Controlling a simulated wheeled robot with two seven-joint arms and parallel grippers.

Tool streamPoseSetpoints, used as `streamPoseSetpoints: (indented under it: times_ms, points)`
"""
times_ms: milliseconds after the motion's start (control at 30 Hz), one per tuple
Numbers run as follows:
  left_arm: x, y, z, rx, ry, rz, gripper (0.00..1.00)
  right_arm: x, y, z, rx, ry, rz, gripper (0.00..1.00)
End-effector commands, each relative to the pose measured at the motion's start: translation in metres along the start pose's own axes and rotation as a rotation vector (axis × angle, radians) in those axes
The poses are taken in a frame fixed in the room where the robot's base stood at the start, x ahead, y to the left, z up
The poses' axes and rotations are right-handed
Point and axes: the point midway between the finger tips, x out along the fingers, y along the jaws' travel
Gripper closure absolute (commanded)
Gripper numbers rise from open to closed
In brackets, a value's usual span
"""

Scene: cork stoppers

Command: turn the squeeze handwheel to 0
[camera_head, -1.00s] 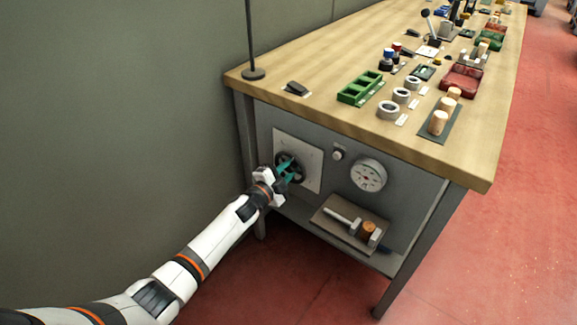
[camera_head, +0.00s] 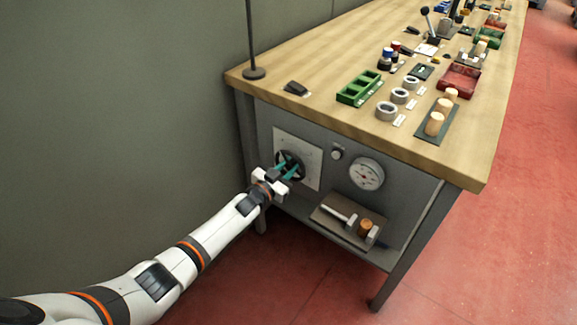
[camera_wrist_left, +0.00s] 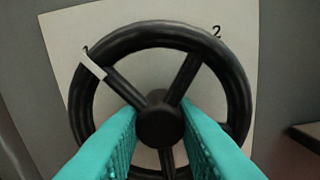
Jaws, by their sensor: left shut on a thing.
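The squeeze handwheel (camera_head: 291,164) is a black wheel with three spokes, mounted on a pale plate (camera_head: 313,160) on the bench's grey front panel. In the left wrist view the handwheel (camera_wrist_left: 222,65) fills the middle. A white mark (camera_wrist_left: 93,65) on its rim sits at the upper left, over a partly hidden numeral. A numeral 2 (camera_wrist_left: 217,32) shows on the plate at the upper right. My left gripper (camera_head: 287,168) has teal fingers, which also show in the wrist view (camera_wrist_left: 160,125), on both sides of the hub and lower spoke. No 0 is readable. My right gripper is out of view.
Right of the plate are a small knob (camera_head: 337,153) and a round gauge (camera_head: 366,174). A lower board (camera_head: 330,224) carries a white-handled tool and a cork-coloured piece. The wooden bench top (camera_head: 330,65) overhangs above. The red floor in front is clear.

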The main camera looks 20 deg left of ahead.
Motion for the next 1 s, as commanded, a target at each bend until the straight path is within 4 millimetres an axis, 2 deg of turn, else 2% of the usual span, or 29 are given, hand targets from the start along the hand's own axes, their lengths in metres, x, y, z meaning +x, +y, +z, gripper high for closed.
streamPoseSetpoints:
  times_ms: [467, 733, 1000]
  points:
    - [-0.001, 0.000, -0.003, -0.451, 0.005, 0.000, 0.98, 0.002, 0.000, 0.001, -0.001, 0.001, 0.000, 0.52]
    - [-0.001, 0.000, -0.003, -0.707, 0.004, 0.001, 0.98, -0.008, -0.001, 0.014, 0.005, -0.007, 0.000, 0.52]
    - [-0.001, -0.001, -0.004, -0.963, 0.005, 0.001, 0.98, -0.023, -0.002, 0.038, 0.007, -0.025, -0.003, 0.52]
